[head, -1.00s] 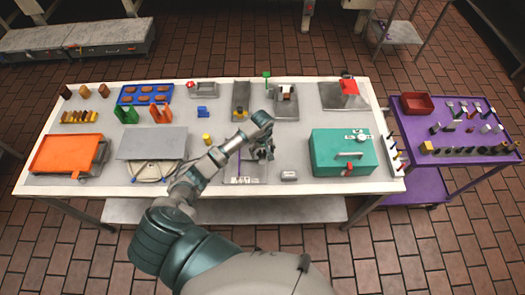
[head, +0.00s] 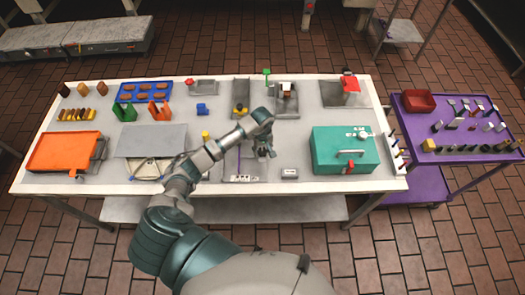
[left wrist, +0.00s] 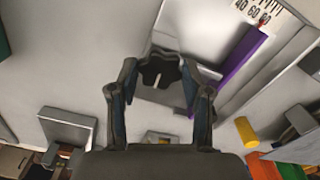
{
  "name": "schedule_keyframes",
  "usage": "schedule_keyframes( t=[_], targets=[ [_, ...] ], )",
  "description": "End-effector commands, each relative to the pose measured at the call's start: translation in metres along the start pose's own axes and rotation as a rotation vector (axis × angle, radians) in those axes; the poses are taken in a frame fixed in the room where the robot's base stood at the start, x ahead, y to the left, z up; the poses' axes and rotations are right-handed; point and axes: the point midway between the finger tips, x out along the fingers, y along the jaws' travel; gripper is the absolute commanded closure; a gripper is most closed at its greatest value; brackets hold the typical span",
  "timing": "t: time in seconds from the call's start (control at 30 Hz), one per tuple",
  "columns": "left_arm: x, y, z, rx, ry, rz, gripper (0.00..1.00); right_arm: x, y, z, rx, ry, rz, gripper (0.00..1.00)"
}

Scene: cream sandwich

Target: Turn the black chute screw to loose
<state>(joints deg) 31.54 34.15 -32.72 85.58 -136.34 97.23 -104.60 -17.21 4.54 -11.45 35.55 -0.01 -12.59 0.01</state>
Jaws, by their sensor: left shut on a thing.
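My left gripper (head: 262,153) points down at the grey chute plate in the front middle of the table. In the left wrist view its two fingers (left wrist: 160,84) stand on either side of the black chute screw (left wrist: 160,71), a dark lobed knob with a pale slot mark, and are shut on it. In the head view the screw is hidden by the gripper. A purple strip (left wrist: 230,68) runs beside the screw to a printed scale (left wrist: 258,12); it also shows in the head view (head: 239,160). My right gripper is not in view.
A teal box (head: 330,143) with a handle stands to the right. A small grey block (head: 289,174) lies near the front edge. A yellow cylinder (head: 205,136) and a grey panel (head: 150,140) are to the left. Bare table lies between gripper and teal box.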

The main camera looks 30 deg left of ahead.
Motion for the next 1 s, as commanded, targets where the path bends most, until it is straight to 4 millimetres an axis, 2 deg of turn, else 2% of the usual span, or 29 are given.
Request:
schedule_keyframes(
  t=[0.03, 0.1, 0.3, 1.0],
  targets=[
    [0.005, -0.001, -0.002, -0.024, 0.006, 0.0, 0.86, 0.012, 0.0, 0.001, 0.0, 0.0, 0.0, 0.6],
    [0.005, -0.001, -0.003, -0.073, 0.006, -0.001, 0.86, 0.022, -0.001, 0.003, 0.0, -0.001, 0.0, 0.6],
    [0.005, 0.0, -0.002, -0.246, 0.004, -0.001, 0.86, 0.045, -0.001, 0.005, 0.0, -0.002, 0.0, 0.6],
    [0.002, 0.003, -0.001, -0.914, 0.001, 0.0, 0.86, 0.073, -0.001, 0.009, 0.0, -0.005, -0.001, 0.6]
  ],
)
